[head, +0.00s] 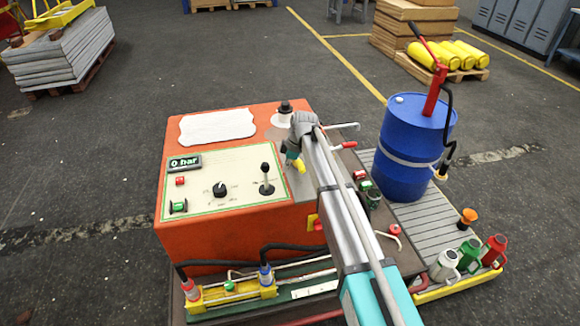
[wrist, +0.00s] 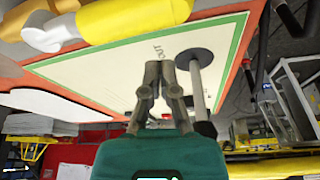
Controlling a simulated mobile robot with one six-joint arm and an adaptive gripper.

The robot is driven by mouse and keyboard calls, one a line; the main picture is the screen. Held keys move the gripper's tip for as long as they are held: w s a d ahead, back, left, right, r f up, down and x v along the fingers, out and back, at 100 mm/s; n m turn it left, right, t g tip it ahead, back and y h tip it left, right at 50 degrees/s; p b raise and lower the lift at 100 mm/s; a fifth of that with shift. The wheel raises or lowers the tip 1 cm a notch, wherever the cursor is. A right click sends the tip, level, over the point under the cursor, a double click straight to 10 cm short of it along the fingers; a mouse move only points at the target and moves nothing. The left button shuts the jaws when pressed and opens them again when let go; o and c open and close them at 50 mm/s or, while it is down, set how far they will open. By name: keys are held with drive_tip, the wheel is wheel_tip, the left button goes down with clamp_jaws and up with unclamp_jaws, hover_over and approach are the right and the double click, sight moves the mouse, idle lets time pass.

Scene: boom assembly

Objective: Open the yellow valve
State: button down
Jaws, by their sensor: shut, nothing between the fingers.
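A thick yellow handle (wrist: 130,18) with a pale metal neck crosses the top left of the wrist view, close to the camera. It looks like the yellow valve. A small yellow piece also shows in the head view (head: 299,166), beside my teal gripper body; I take it for the same handle. My gripper (wrist: 161,66) is shut and empty. Its fingertips show against the cream control panel (wrist: 90,75), apart from the yellow handle in the picture. In the head view my gripper is over the panel's right edge, and its fingertips are not clear.
The orange console (head: 225,236) carries a black joystick (head: 266,180), a rotary knob (head: 220,190) and a display (head: 185,162) reading 0 bar. A red lever (head: 343,146) is right of my wrist. A blue drum (head: 408,150) stands farther right. Open floor lies left.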

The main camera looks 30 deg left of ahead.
drive_tip(key=p+v, duration=0.7)
drive_tip(key=v, duration=0.2)
drive_tip(key=shift+w+a+p, duration=0.2)
drive_tip(key=shift+a+p, duration=0.05)
drive_tip(key=shift+p, duration=0.15)
idle(0.5)
drive_tip(key=d+m+t+h, duration=0.15)
drive_tip(key=d+m, duration=1.05)
drive_tip(key=d, duration=2.1)
drive_tip(key=s+d+m, duration=0.6)
drive_tip(key=d, duration=0.6)
drive_tip(key=s+d+m+h, duration=0.1)
drive_tip(key=s+d+m, duration=0.5)
drive_tip(key=d, duration=0.7)
drive_tip(key=shift+s+d+m+p, duration=0.25)
drive_tip(key=shift+s+m+p, duration=0.05)
drive_tip(key=shift+s+p, duration=0.1)
drive_tip(key=shift+w+f+t+h, duration=0.1)
drive_tip(key=shift+t+h, duration=0.15)
drive_tip(key=shift+a, duration=0.15)
